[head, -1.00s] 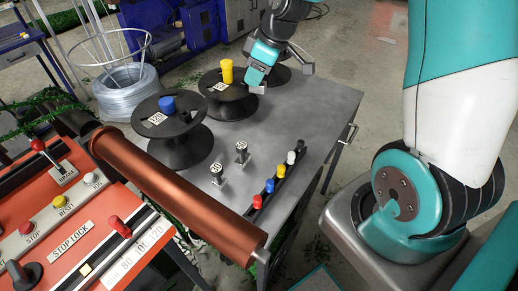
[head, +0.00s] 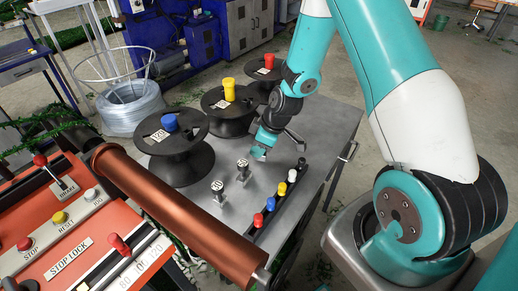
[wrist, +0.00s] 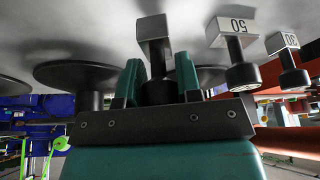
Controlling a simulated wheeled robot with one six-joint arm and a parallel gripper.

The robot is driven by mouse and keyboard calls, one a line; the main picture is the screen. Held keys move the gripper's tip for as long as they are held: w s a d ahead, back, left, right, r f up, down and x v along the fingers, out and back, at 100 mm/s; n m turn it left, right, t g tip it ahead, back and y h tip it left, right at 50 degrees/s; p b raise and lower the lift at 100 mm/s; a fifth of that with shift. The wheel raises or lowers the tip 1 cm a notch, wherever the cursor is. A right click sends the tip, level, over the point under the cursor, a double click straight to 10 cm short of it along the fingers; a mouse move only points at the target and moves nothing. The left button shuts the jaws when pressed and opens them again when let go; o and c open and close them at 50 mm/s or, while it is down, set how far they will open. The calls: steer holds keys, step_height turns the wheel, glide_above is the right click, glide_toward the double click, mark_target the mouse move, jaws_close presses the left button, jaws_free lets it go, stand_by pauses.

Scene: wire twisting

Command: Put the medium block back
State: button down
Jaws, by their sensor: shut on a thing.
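My gripper (head: 262,147) is low over the grey table, to the right of the black spools in the head view. In the wrist view my gripper (wrist: 159,80) has its two green fingers closed around the dark shank of a block (wrist: 153,27) with a grey square end. No number shows on that end. Whether it touches the table I cannot tell. Two similar blocks stand apart from it: one marked 50 (wrist: 231,38) and a smaller-looking one (wrist: 288,57). In the head view these are the back block (head: 243,168) and the front block (head: 218,190).
A rail (head: 277,205) with red, blue, yellow, white and black pegs lies along the table's right side. Black spools with blue (head: 169,123), yellow (head: 229,90) and red (head: 268,61) tops stand at the back. A copper roller (head: 180,213) borders the front left.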

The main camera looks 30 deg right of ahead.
steer(key=shift+f, duration=0.7)
steer(key=shift+f, duration=0.1)
steer(key=c, duration=0.8)
jaws_free()
